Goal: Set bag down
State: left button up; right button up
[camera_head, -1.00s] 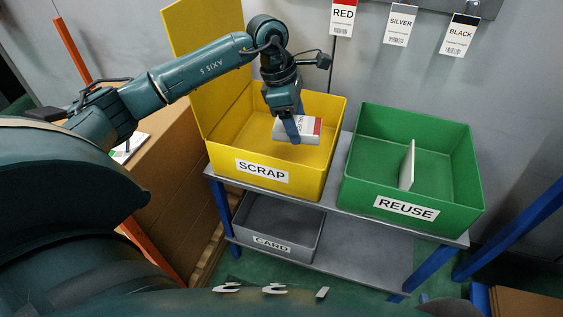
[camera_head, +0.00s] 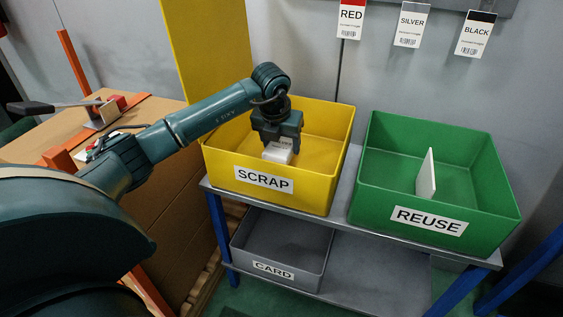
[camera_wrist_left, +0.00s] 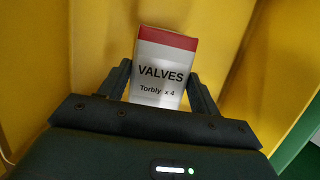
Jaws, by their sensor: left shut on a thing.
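My left gripper (camera_head: 277,143) points down inside the yellow SCRAP bin (camera_head: 318,196), near its front left part. It is shut on a white packet with a red top band, marked VALVES, Torbly x 4; the packet (camera_head: 279,154) shows below the fingers. In the left wrist view the packet (camera_wrist_left: 158,75) sits between the two fingers, with its label facing the camera. It looks more like a small carton than a bag. Whether it touches the bin floor I cannot tell. My right gripper is not in view.
A green REUSE bin (camera_head: 390,207) stands to the right with a thin white piece (camera_head: 427,173) upright in it. A grey CARD bin (camera_head: 250,256) is on the shelf below. A yellow panel (camera_head: 205,50) rises behind the SCRAP bin. Cardboard (camera_head: 180,190) stands at left.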

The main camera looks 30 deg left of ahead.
pick_arm(q)
notch_tip(320, 180, down, 5)
jog(key=shift+f+b, duration=0.15)
jog(key=shift+b, duration=0.5)
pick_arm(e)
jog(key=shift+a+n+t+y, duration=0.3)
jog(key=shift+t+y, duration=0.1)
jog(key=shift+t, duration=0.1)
pick_arm(q)
jog(key=o, duration=1.1)
jog(key=shift+c, duration=0.2)
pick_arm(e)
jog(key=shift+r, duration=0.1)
